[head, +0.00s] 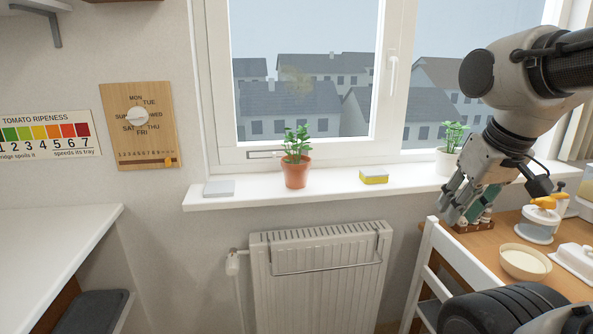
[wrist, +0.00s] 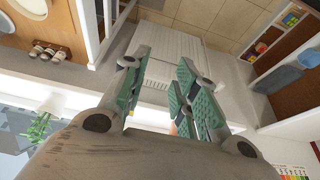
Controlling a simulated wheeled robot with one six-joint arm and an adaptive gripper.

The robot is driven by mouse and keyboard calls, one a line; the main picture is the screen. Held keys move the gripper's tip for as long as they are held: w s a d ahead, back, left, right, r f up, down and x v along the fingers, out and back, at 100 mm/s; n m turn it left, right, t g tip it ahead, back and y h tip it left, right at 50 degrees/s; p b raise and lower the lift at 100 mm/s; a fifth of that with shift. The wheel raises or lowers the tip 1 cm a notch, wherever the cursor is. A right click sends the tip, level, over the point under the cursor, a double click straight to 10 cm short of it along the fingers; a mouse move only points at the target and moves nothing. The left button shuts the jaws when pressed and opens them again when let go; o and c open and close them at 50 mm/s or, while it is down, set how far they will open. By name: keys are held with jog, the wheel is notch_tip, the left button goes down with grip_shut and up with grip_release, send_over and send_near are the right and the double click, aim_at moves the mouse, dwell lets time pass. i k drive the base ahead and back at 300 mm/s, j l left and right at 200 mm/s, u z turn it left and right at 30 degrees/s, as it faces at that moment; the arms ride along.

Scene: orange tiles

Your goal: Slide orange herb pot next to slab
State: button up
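The orange herb pot (head: 297,175), a terracotta pot with a green leafy plant, stands upright on the white windowsill (head: 335,187). The slab (head: 219,188), flat and pale grey, lies on the sill's left end. A gap of bare sill separates the pot from it. My gripper (head: 456,207) is at the right in the head view, well right of the pot and in front of the sill's right part. In the wrist view my gripper (wrist: 158,70) has its two green-padded fingers apart with nothing held. A small orange patch shows between the fingers there, mostly hidden.
A white pot (head: 447,161) with a plant stands farther right, near my arm. A radiator (head: 318,275) is below the sill. A wooden table (head: 500,262) with a bowl (head: 525,262) is at the right.

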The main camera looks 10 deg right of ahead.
aim_at(295, 167)
jog(key=i, duration=0.95)
